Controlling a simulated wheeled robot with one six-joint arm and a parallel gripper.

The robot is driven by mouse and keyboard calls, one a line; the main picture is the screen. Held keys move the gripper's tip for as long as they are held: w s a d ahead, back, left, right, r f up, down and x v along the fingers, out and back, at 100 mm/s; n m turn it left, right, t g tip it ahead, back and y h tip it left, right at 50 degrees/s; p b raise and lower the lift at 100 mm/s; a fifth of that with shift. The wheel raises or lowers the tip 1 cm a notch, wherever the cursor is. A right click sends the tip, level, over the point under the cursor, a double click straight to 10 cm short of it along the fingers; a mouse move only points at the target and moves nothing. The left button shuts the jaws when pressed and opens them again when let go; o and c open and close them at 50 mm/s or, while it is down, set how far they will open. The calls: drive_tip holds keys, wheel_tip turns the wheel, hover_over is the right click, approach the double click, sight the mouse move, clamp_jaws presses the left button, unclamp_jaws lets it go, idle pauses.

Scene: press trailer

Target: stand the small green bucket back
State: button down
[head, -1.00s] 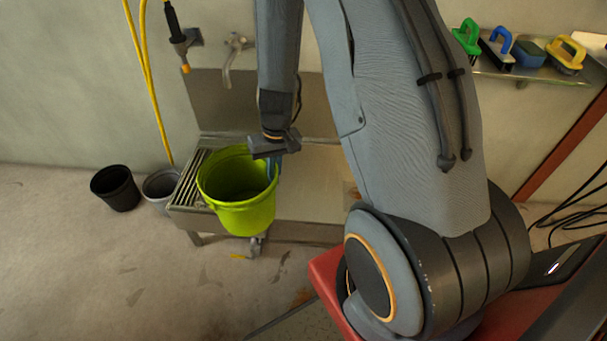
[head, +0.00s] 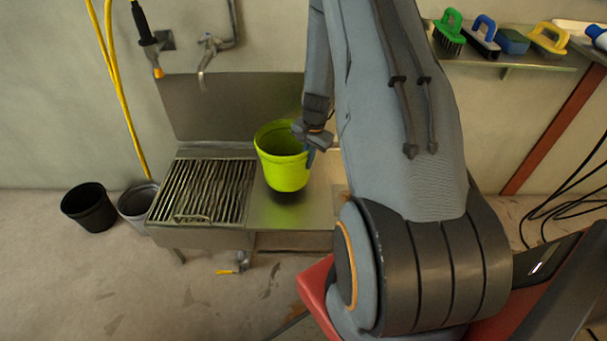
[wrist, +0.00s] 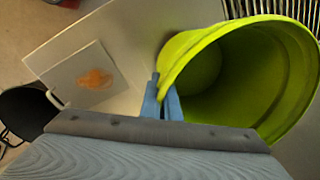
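The small green bucket (head: 284,172) is upright or nearly so, over the bare steel surface (head: 314,206) to the right of the grate. A dark patch shows under it, and I cannot tell whether it touches the steel. My gripper (head: 311,158) is at the bucket's right rim in the head view. In the wrist view the blue fingers of my gripper (wrist: 164,98) are closed on the rim of the bucket (wrist: 283,85), one finger on each side of the wall. The inside of the bucket looks empty.
A slatted grate (head: 205,190) covers the sink's left part. A black bucket (head: 89,207) and a grey bucket (head: 137,203) stand on the floor at left. A tap (head: 207,50) and yellow hose (head: 112,85) are above. A shelf (head: 510,62) holds brushes at right.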

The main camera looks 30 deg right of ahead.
drive_tip(key=shift+f, duration=2.35)
drive_tip(key=shift+f+b, duration=0.15)
drive_tip(key=shift+b, duration=0.15)
drive_tip(key=c, duration=2)
unclamp_jaws()
